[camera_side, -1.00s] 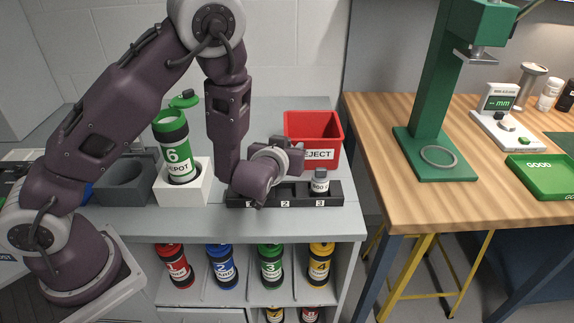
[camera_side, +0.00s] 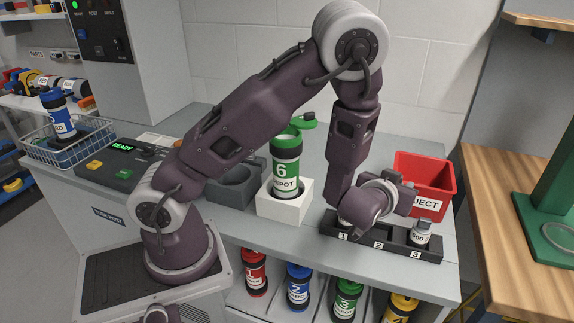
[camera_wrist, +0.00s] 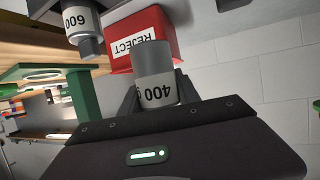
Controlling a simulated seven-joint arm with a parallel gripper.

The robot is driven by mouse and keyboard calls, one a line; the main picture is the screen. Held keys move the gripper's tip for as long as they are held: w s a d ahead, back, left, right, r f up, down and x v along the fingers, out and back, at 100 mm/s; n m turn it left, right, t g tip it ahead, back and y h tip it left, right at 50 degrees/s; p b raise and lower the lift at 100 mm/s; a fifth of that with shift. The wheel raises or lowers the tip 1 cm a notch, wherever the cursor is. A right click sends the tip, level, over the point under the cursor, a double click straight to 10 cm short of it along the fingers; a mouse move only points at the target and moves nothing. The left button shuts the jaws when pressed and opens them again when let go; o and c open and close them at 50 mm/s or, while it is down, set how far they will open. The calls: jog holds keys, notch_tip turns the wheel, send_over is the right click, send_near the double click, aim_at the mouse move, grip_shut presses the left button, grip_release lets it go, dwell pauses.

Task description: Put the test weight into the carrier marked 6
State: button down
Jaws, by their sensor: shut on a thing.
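My gripper (camera_side: 348,212) is low over the left end of the black rack, near slot 1. In the wrist view, my gripper (camera_wrist: 157,98) is shut on a grey weight (camera_wrist: 154,66), whose label appears upside down and seems to read 400. My arm mostly hides this weight in the side view. Another labelled weight (camera_side: 421,233) stands in slot 3; it also shows in the wrist view (camera_wrist: 80,22).
The black rack (camera_side: 378,255) has slots numbered 1 to 3. A red REJECT bin (camera_side: 425,172) stands behind its right end. A dark grey holder (camera_side: 237,187) is left of the white block. Several coloured carriers (camera_side: 298,285) stand on the shelf below.

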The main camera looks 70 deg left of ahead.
aim_at(286, 148)
jog(key=a+r+n+g+y, duration=0.3)
jog(key=a+r+n+y, duration=0.15)
jog(key=a+r, duration=0.5)
jog(key=s+a+r+n+g, duration=0.2)
jog(key=s+a+n+g, duration=0.1)
jog(key=a, duration=0.1)
jog(key=s+a+r+n+g+y, duration=0.1)
jog(key=s+a+r+n+g, duration=0.2)
jog(key=s+a, duration=0.1)
jog(key=s+a+r+n+g+y, duration=0.1)
jog(key=s+a+r+n+g, duration=0.2)
jog(key=s+a+g, duration=0.1)
jog(key=shift+s+r, duration=0.25)
jog(key=s+f+n+g+h, duration=0.1)
jog(key=s+f+n+g, duration=0.3)
jog(key=s, duration=0.4)
jog(key=shift+s+f+g, duration=0.25)
jog(key=shift+f+g, duration=0.05)
jog(key=shift+g, duration=0.4)
jog(key=shift+f+n, duration=0.1)
jog(key=shift+n, duration=0.15)
jog(key=shift+f, duration=1.05)
